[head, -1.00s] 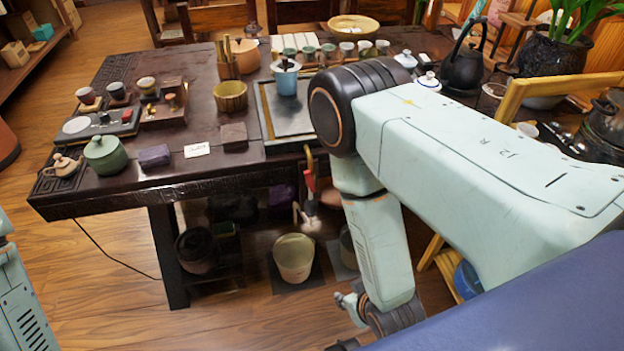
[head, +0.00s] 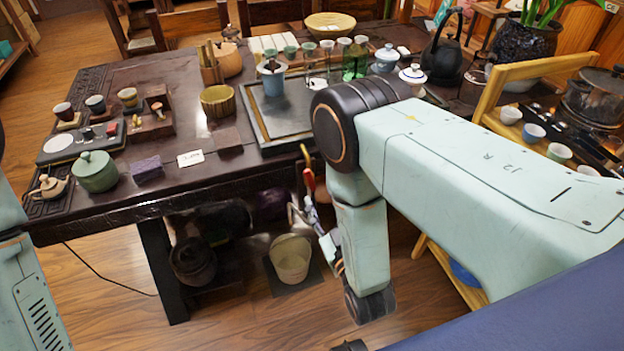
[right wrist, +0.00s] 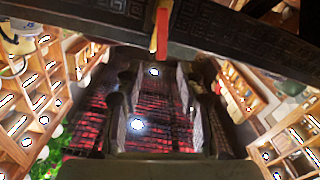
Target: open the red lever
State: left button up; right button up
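The red lever (head: 309,180) hangs at the front edge of the dark table, with a yellow part beside its red part. It also shows at the top middle of the right wrist view (right wrist: 162,30). My right gripper (head: 298,209) is just below the lever in the head view, pointing up. In the right wrist view its two dark fingers (right wrist: 160,88) stand apart with nothing seen between them, and the lever is beyond their tips. I cannot tell whether any finger touches it. My left gripper is out of view; only part of my left arm shows.
The dark table (head: 110,215) carries a green lidded jar (head: 95,172), cups and a tray (head: 290,125) above the lever. A pale bucket (head: 290,260) stands on the floor below. A wooden rack (head: 500,85) stands at the right.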

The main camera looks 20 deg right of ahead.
aim_at(309, 177)
jog(key=w+b, duration=0.1)
jog(key=w, duration=0.5)
jog(key=shift+w+a+f, duration=0.1)
jog(key=shift+w+f, duration=0.05)
jog(key=shift+w, duration=0.05)
jog(key=shift+w+a, duration=0.2)
jog(key=shift+w, duration=0.4)
jog(key=shift+d, duration=0.1)
jog(key=shift+c, duration=0.5)
jog(key=shift+s, duration=0.1)
grip_shut()
